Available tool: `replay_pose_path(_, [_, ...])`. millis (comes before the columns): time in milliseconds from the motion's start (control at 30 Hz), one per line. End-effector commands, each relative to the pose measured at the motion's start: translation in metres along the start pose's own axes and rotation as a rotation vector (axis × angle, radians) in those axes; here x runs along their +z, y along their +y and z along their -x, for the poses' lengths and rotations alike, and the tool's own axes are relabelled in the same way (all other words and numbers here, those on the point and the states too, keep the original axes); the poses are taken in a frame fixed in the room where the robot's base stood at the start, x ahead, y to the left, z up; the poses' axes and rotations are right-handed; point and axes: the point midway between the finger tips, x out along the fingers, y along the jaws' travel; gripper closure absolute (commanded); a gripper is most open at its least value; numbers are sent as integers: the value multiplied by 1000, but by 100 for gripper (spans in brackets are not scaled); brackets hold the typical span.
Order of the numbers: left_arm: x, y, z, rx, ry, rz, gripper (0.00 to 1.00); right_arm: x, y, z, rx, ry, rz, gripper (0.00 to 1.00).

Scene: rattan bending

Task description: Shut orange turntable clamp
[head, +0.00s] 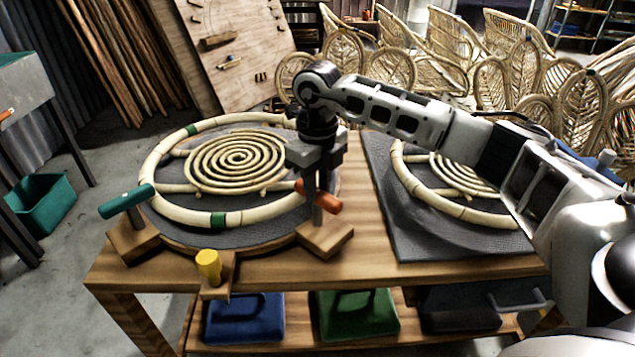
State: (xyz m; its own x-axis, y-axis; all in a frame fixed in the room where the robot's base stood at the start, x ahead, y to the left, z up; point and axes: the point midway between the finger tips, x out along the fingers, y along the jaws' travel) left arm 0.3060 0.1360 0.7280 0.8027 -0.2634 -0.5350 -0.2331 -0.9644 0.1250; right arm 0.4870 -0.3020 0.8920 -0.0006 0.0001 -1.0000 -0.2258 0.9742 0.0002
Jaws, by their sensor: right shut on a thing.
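The turntable (265,236) is a round dark-topped board on the wooden bench, carrying a pale rattan ring and a spiral. The orange clamp (325,203) stands at its front right on a wooden block, with an orange handle tilted across a metal post. My right gripper (316,184) points down from above and is shut on the orange clamp near its handle; the fingers and dark gripper body partly hide the handle's upper end and the post. My left gripper is not in view.
A teal-handled clamp (127,201) stands at the turntable's front left, and a yellow knob (208,264) at its front. A second rattan ring lies on a dark mat (450,244) at right, under my right arm. Blue (243,318) and green (358,314) boxes sit on the lower shelf.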

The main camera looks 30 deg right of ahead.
Motion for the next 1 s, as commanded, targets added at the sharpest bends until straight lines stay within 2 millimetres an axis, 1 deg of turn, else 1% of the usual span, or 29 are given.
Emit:
replay_pose_path(433, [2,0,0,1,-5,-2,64,0,-1,1,-1,-2,-13,99])
replay_pose_path(467, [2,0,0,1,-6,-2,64,0,-1,1,-1,-2,-13,68])
replay_pose_path(500, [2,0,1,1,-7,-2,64,0,-1,1,-1,-2,-13,57])
replay_pose_path(533, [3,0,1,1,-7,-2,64,0,-1,1,-1,-2,-13,55])
replay_pose_path(833, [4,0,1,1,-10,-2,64,0,0,2,0,-2,-10,55])
replay_pose_path(933, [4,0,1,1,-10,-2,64,1,0,10,0,-4,-10,55])
replay_pose_path(1000, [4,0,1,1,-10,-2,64,1,0,21,-1,-6,-9,55])
